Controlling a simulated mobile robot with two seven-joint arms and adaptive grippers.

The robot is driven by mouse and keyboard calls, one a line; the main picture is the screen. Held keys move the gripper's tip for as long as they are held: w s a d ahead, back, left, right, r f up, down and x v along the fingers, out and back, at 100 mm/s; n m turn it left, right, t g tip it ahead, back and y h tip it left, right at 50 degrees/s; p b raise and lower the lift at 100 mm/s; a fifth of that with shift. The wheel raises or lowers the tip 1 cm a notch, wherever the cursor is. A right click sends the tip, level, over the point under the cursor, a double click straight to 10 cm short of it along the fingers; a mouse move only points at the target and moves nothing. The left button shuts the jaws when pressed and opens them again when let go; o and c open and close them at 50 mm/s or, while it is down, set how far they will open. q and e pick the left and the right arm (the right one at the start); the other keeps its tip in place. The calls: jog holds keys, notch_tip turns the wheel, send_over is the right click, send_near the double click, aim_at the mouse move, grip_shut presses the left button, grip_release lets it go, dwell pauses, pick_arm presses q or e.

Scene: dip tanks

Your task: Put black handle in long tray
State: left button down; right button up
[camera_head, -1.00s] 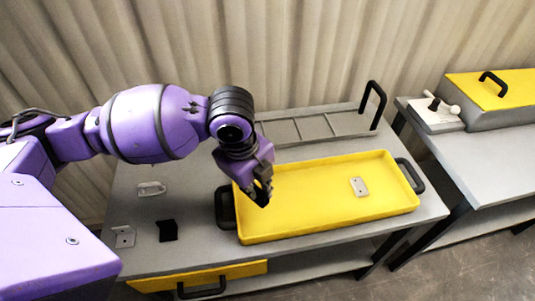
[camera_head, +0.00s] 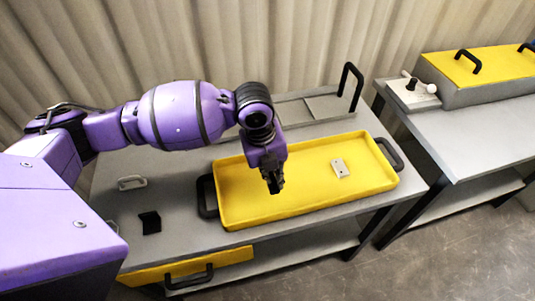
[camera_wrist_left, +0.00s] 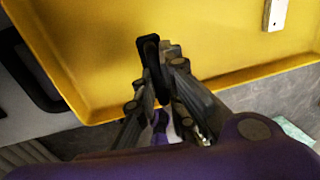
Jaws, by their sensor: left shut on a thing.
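The long tray (camera_head: 300,198) is yellow with a black grip at each end and lies on the grey table; its near-left part also shows in the left wrist view (camera_wrist_left: 90,75). My left gripper (camera_head: 274,186) is over the tray, left of its middle, pointing down. In the left wrist view the gripper (camera_wrist_left: 160,95) is shut on the black handle (camera_wrist_left: 149,50), a dark narrow piece whose top end shows between the fingers. The rest of the handle is hidden by the fingers. I cannot tell how high it is above the tray floor.
A light plate with holes (camera_head: 339,168) lies in the tray's right half. A pale handle (camera_head: 132,182) and a black bracket (camera_head: 150,222) lie on the table at left. A rack with a tall black handle (camera_head: 349,88) stands behind the tray. A second table (camera_head: 470,130) is at right.

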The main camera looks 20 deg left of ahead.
aim_at(272, 178)
pick_arm(q)
jog(key=f, duration=0.1)
jog(key=w+f, duration=0.1)
jog(key=w, duration=0.1)
jog(key=shift+w+a+f, duration=0.25)
jog(key=shift+f, duration=1.75)
jog(key=shift+f, duration=0.15)
jog(key=c, duration=1.8)
grip_release()
jog(key=shift+c, duration=0.2)
jog(key=r, duration=0.4)
jog(key=a+r, duration=0.1)
jog(key=r, duration=0.3)
jog(key=s+r, duration=0.1)
jog(key=r, duration=0.3)
jog(key=shift+a+r, duration=0.1)
jog(key=shift+a, duration=0.2)
